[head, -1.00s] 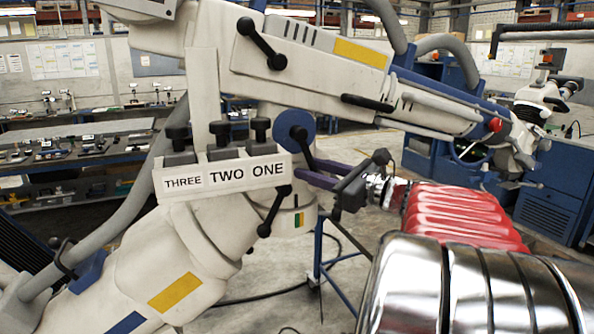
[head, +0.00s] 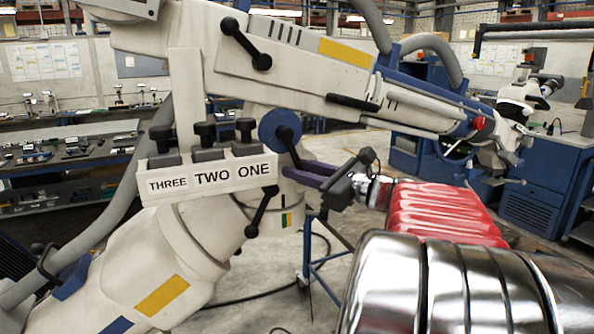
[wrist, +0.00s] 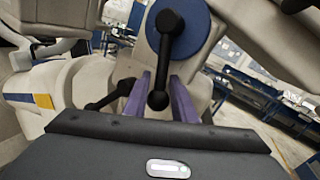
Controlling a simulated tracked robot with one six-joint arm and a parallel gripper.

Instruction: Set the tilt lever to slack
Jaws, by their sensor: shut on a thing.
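A white jointed microscope arm (head: 300,85) stands in front of me. A black ball-ended lever (head: 287,134) sits on its blue round disc (head: 270,124), hanging down and slightly right in the head view. In the wrist view the lever (wrist: 170,22) hangs nearly straight down from the blue disc (wrist: 195,38). My gripper (head: 297,168) has purple fingers, shut on this lever's lower end. In the wrist view the lower ball sits between the fingers of my gripper (wrist: 158,92). No label naming the tilt lever is readable.
Another black lever (head: 246,43) is on the upper arm, and one (head: 261,212) is below the disc. A block (head: 208,180) labelled THREE, TWO, ONE carries black knobs just left of my gripper. Workbenches stand behind.

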